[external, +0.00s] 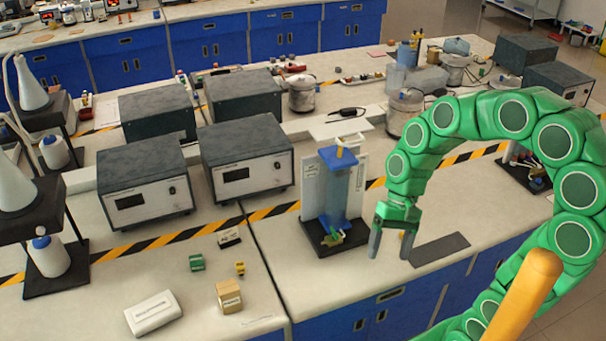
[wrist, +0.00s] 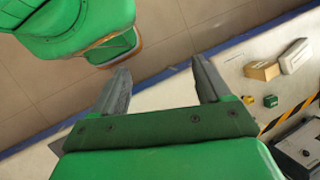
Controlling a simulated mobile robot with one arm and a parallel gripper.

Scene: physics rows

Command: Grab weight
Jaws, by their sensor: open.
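My gripper (external: 390,251) hangs fingers down over the front part of the bench, right of the blue apparatus. Its two grey fingers are apart and nothing shows between them; in the wrist view the gripper (wrist: 161,70) is also open. No object is clearly recognisable as a weight. A small yellow item (external: 240,268) and a small green item (external: 196,262) lie on the bench at left, well away from my gripper. The green item also shows in the wrist view (wrist: 270,101).
A cardboard box (external: 229,297) and a white case (external: 153,312) lie at front left. The blue apparatus (external: 338,195) stands close left of my gripper. A dark flat mat (external: 440,250) lies to its right. Grey instruments (external: 246,160) stand behind the striped tape.

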